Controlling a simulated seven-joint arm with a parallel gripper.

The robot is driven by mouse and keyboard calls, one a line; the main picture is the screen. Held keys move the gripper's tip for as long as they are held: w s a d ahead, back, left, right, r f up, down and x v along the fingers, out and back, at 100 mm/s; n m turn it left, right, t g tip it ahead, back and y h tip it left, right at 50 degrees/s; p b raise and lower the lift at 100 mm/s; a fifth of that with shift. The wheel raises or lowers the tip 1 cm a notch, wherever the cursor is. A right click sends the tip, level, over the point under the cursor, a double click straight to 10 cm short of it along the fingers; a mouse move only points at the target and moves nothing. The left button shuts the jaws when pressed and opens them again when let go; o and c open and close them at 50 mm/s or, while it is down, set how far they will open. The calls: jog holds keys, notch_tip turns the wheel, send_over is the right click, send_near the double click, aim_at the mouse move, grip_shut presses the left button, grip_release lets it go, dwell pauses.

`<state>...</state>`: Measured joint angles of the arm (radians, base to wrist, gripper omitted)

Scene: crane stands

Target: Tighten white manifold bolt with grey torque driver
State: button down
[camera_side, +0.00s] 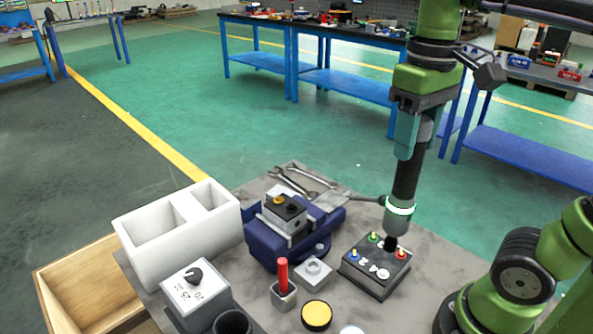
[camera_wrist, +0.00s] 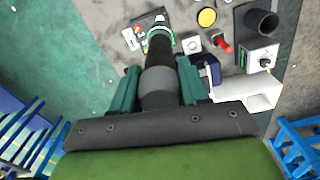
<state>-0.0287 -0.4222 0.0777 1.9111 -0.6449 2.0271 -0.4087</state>
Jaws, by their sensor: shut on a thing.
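My gripper (camera_side: 413,130) is shut on the grey torque driver (camera_side: 407,178), which hangs nearly upright below it. The driver has a black grip, a grey lower body and a glowing green-white ring. Its black tip comes down on the dark manifold block (camera_side: 372,279), near the back of its top. The block's top carries small coloured bolts, among them a red one (camera_side: 401,254) and a blue one (camera_side: 354,255), plus white markings. I cannot make out the white bolt; the tip may hide it. In the wrist view, the driver (camera_wrist: 159,80) sits between my fingers and partly covers the block.
Left of the block are a blue vise (camera_side: 265,249), a red-handled tool (camera_side: 283,275), a grey block with a round hole (camera_side: 314,270) and a yellow-topped disc (camera_side: 316,315). A white divided bin (camera_side: 150,249), a dial box (camera_side: 196,294) and wrenches (camera_side: 300,183) lie further off.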

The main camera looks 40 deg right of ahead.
aim_at(406, 179)
jog(key=shift+f, duration=3.9)
dwell(1.9)
